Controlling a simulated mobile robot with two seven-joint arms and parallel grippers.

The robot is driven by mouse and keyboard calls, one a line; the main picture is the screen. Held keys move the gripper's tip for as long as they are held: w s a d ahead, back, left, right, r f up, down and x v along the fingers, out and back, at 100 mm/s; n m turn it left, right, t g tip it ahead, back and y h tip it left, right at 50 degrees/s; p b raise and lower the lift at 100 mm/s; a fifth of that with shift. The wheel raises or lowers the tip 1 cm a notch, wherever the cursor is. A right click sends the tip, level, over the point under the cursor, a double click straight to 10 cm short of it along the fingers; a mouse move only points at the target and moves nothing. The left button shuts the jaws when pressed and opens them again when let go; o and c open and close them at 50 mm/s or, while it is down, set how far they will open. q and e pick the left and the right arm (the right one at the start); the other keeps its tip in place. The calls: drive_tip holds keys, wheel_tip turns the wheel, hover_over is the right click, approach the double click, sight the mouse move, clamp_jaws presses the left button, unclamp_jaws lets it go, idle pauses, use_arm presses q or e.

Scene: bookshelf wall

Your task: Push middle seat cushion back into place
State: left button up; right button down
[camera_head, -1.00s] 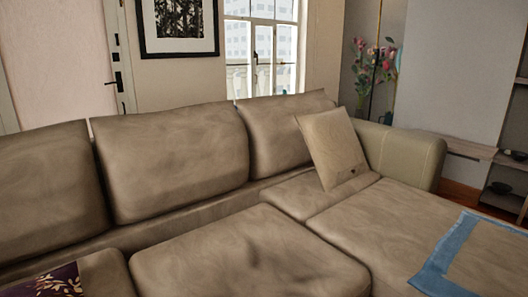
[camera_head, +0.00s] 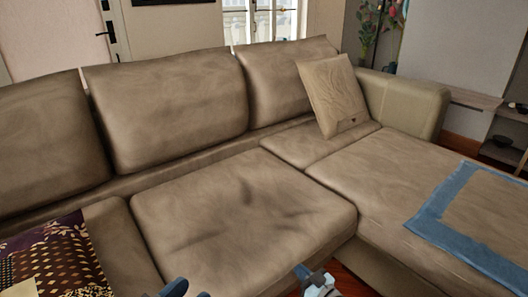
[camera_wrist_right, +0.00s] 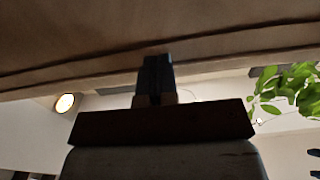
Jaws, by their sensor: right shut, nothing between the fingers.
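The middle seat cushion (camera_head: 235,205) is tan and creased in its centre. It lies flat on the sofa, and a tan strip shows between its back edge and the middle back cushion (camera_head: 165,110). My right gripper (camera_head: 304,271) is at the bottom of the head view, near the cushion's front edge. Its shut, empty fingers show in the right wrist view (camera_wrist_right: 156,66), close to a brown upholstered surface (camera_wrist_right: 130,35); I cannot tell whether they touch it. Tips of my left gripper (camera_head: 185,289) show at the bottom edge, mostly cut off.
A patterned dark throw (camera_head: 50,258) covers part of the left seat. A small pillow (camera_head: 335,95) leans at the right corner. A blue-bordered throw (camera_head: 440,205) lies on the chaise (camera_head: 385,175), which bounds the floor at right. Leaves (camera_wrist_right: 290,88) show in the wrist view.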

drive_tip(key=shift+f+b+x, duration=0.15)
drive_tip(key=shift+b+x, duration=0.15)
drive_tip(key=shift+x, duration=0.8)
drive_tip(key=shift+f+b+x, duration=0.2)
drive_tip(key=shift+b+x, duration=0.1)
drive_tip(key=shift+x, duration=0.8)
drive_tip(key=shift+s+d+p, duration=0.2)
drive_tip(key=shift+s+p, duration=0.05)
drive_tip(key=shift+p, duration=0.05)
use_arm(q)
drive_tip(key=r+p, duration=0.1)
drive_tip(key=p, duration=0.2)
drive_tip(key=shift+r, duration=0.15)
use_arm(e)
drive_tip(key=v, duration=0.5)
drive_tip(key=shift+s+d+r, duration=0.1)
drive_tip(key=shift+s+d, duration=0.05)
drive_tip(key=shift+s, duration=0.05)
use_arm(q)
drive_tip(key=shift+w+a+r+p, duration=0.1)
drive_tip(key=shift+r+p, duration=0.05)
drive_tip(key=shift+p, duration=0.15)
